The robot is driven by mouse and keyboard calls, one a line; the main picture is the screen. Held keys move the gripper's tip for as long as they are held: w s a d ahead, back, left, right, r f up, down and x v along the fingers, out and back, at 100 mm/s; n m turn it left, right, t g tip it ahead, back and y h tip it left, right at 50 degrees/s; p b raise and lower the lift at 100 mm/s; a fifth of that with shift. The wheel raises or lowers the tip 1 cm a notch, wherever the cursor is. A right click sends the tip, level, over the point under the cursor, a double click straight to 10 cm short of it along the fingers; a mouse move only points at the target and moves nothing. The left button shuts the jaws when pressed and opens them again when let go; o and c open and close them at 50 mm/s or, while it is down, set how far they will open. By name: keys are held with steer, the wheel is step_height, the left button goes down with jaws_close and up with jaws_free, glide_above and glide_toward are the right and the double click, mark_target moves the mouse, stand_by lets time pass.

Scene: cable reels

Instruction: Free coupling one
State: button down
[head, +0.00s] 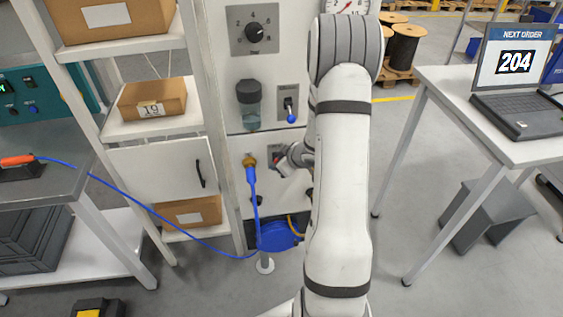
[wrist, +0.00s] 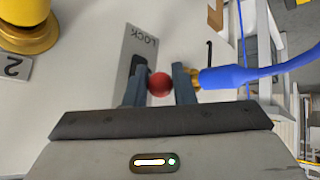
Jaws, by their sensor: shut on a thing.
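A panel carries a brass coupling (head: 249,161) with a blue hose (head: 254,195) hanging from it. In the wrist view this coupling (wrist: 194,79) and its blue hose end (wrist: 245,75) lie just right of my fingers. My gripper (wrist: 159,76) is shut on a red ball knob (wrist: 159,85) in front of a grey plate marked LOCK (wrist: 141,48). The knob's lever is mostly hidden. In the head view my gripper is small beside the coupling and partly hidden by my arm. Another brass-and-yellow fitting (wrist: 28,30) stands at upper left, near a plate marked 2 (wrist: 14,68).
A blue reel (head: 278,236) sits low under the panel. The hose runs left to a bench (head: 45,178).

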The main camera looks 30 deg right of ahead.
steer(key=c, duration=1.3)
jaws_free()
steer(key=shift+a, duration=0.1)
steer(key=shift+o, duration=0.2)
steer(key=shift+s+r, duration=0.1)
steer(key=shift+r, duration=0.1)
steer(key=v, duration=0.7)
steer(key=shift+s+r, duration=0.1)
steer(key=shift+r, duration=0.05)
